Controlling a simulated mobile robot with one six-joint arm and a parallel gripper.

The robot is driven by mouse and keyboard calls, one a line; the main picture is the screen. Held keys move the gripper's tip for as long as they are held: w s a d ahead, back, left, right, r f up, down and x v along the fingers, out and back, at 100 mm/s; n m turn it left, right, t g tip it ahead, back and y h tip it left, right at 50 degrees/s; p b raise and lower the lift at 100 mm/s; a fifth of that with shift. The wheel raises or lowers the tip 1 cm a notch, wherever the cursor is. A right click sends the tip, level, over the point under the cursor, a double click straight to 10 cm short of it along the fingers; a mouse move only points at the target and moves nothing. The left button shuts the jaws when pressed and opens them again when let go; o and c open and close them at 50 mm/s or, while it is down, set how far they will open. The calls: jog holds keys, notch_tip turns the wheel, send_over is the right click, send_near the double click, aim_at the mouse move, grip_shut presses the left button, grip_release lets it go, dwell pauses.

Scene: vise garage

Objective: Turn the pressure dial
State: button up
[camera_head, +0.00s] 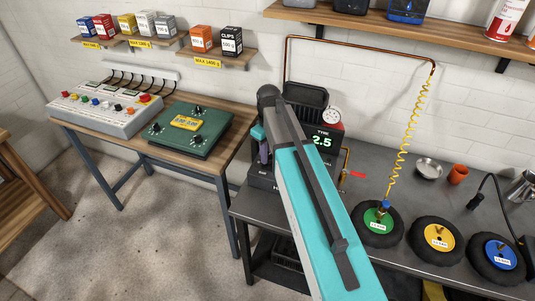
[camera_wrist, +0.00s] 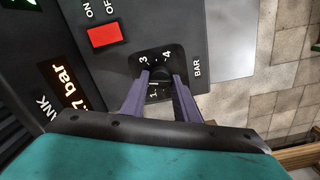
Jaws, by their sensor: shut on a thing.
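The pressure dial (camera_wrist: 160,74) is a dark knob on a black square plate marked with numbers, among them 3, 4 and 1, with BAR printed beside it. My gripper (camera_wrist: 161,78) has its two purple fingers on either side of the knob, shut on it. The fingers hide part of the scale and the knob's pointer. In the head view my arm covers the dial, and only a bit of a purple finger shows. The black compressor (camera_head: 306,98) there has a tyre display (camera_head: 321,142) reading 2.5 and a round white gauge (camera_head: 331,115).
A red ON/OFF switch (camera_wrist: 103,36) and an orange bar display (camera_wrist: 68,88) sit close to the dial. A yellow coiled hose (camera_head: 400,138) runs down to the green-hubbed wheel (camera_head: 378,219). Yellow (camera_head: 439,237) and blue (camera_head: 499,252) wheels lie right of it. A wooden bench (camera_head: 218,156) stands left.

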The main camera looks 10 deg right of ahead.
jog(key=n, duration=0.4)
jog(key=shift+w, duration=0.1)
jog(key=n, duration=0.4)
jog(key=shift+d+n, duration=0.1)
jog(key=shift+n, duration=0.2)
jog(key=shift+r, duration=0.1)
jog(key=o, duration=1.1)
jog(key=shift+c, duration=0.2)
notch_tip(320, 180, up, 14)
jog(key=b, duration=0.3)
